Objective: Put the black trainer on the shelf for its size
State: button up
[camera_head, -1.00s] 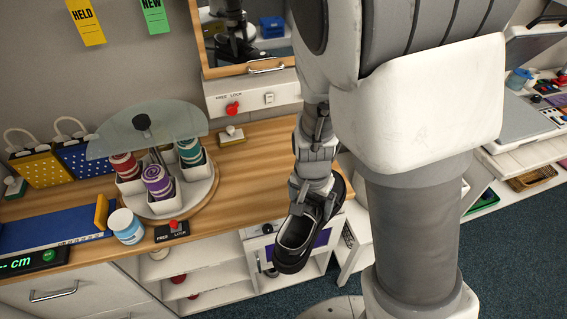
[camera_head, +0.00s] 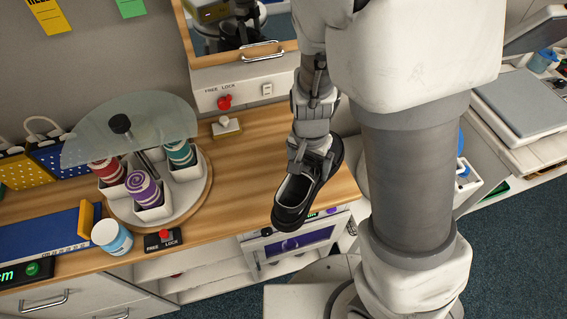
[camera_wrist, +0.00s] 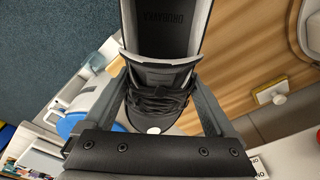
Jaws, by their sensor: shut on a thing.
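The black trainer (camera_head: 296,198) hangs from my gripper (camera_head: 311,158) in the head view, toe end up at the jaws and heel pointing down and left. It is in front of the wooden counter's edge, above the white unit with a purple panel. In the wrist view my gripper (camera_wrist: 165,110) is shut on the laced part of the trainer (camera_wrist: 160,75), with a finger on each side. No shelf size labels can be read.
A round carousel (camera_head: 150,212) with cups of coloured rolls and a glass top stands on the counter (camera_head: 240,185). A white jar (camera_head: 112,237), a blue measuring board (camera_head: 45,235) and a FREE/LOCK switch (camera_head: 163,239) are near its front. White shelves (camera_head: 200,272) lie below.

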jog(key=shift+w+a+f+p, duration=0.1)
jog(key=shift+w+a+f, duration=0.85)
jog(key=shift+w+f, duration=0.75)
jog(key=shift+w+a+f+p, duration=0.1)
jog(key=shift+w+a+f, duration=0.9)
jog(key=shift+w+f, duration=0.75)
jog(key=shift+w+a+f+p, duration=0.1)
jog(key=shift+w+a+f, duration=0.85)
jog(key=shift+w+f, duration=0.75)
jog(key=shift+s+f, duration=0.25)
jog(key=shift+s, duration=0.05)
jog(key=shift+f, duration=0.15)
jog(key=o, duration=1.6)
